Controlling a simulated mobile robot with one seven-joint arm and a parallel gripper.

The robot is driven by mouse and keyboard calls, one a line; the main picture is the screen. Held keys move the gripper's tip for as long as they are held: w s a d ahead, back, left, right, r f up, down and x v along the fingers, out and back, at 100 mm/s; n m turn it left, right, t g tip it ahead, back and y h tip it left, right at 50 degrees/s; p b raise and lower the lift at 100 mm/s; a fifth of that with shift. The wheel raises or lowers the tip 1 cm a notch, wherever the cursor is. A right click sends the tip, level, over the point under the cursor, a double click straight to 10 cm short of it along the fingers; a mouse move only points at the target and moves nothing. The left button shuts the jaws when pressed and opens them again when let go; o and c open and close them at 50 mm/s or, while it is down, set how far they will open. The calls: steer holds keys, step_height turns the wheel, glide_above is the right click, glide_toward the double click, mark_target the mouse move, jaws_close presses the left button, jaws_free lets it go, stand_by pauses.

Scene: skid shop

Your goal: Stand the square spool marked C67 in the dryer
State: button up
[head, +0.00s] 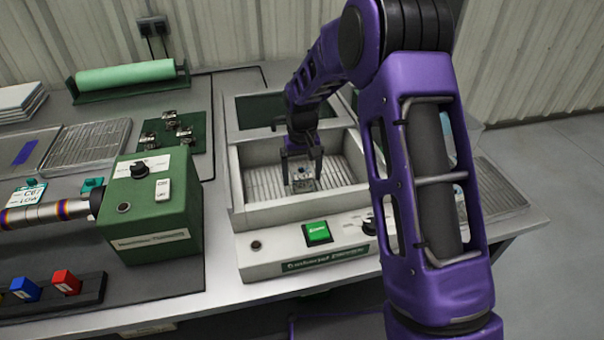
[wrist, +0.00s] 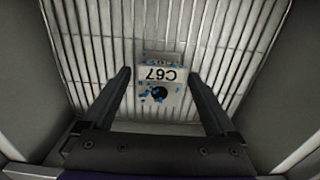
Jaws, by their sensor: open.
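The spool marked C67 (wrist: 160,82) is a small square block with a white label face, a dark round hole and blue specks. It rests on the ribbed floor inside the dryer (head: 237,190), a pale box with an open top. In the head view the spool (head: 303,185) is small and partly hidden by the fingers. My gripper (head: 302,170) reaches down into the dryer above it. In the wrist view my gripper (wrist: 163,95) has its fingers spread wide on either side of the spool, with gaps between. I cannot tell whether the fingers reach down to its height.
The dryer's front panel has a green button (head: 317,233). A green machine (head: 155,215) stands to the left, with several small metal pieces on a green mat (head: 197,137) behind it. The dryer walls surround my gripper closely. A wire rack (head: 497,190) lies at the right.

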mark_target(302, 172)
step_height(302, 172, up, 12)
steer(key=p, duration=0.2)
steer(key=shift+r, duration=0.15)
stand_by(0.5)
